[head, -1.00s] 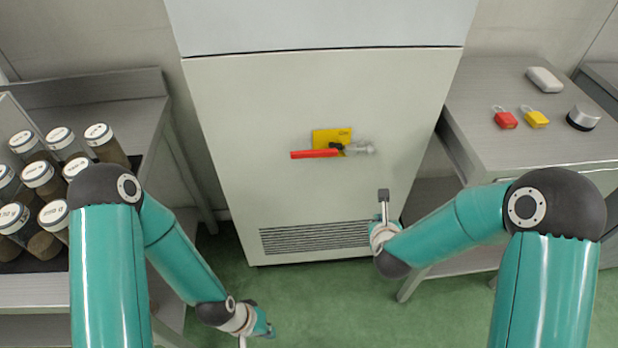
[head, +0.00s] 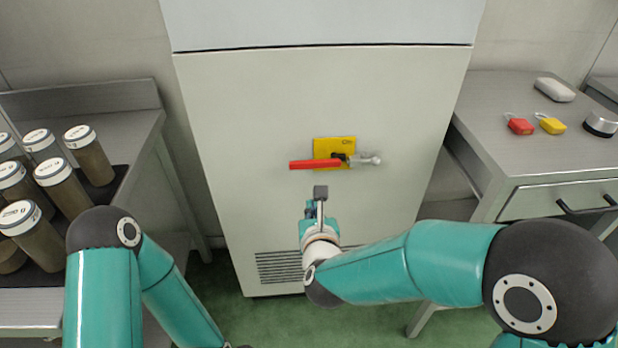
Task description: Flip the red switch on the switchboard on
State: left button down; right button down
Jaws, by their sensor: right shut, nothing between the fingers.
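The switchboard (head: 250,110) is a tall pale cabinet in the middle of the head view. On its front is a yellow plate (head: 334,144) with a red switch handle (head: 314,165). The handle lies level and points left from a dark pivot. A grey metal piece (head: 368,160) sticks out to the right of the pivot. My right gripper (head: 320,192) is shut and empty. It shows just below the red handle in the picture, apart from it as far as I can see. My left gripper is out of the frame at the bottom.
A metal table (head: 545,150) on the right holds a red padlock (head: 519,126), a yellow padlock (head: 551,125), a silver knob-like item (head: 601,123) and a pale case (head: 554,89). A bench (head: 120,128) on the left holds several capped jars (head: 90,160).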

aim_at(318, 161)
jog(key=w, duration=0.3)
jog(key=w+a+p, duration=0.1)
jog(key=w, duration=0.2)
jog(key=w+p, duration=0.1)
jog(key=w, duration=0.2)
jog(key=shift+w+a+r, duration=0.1)
jog(key=shift+a+r, duration=0.25)
jog(key=shift+r+b, duration=0.2)
jog(key=shift+b, duration=0.25)
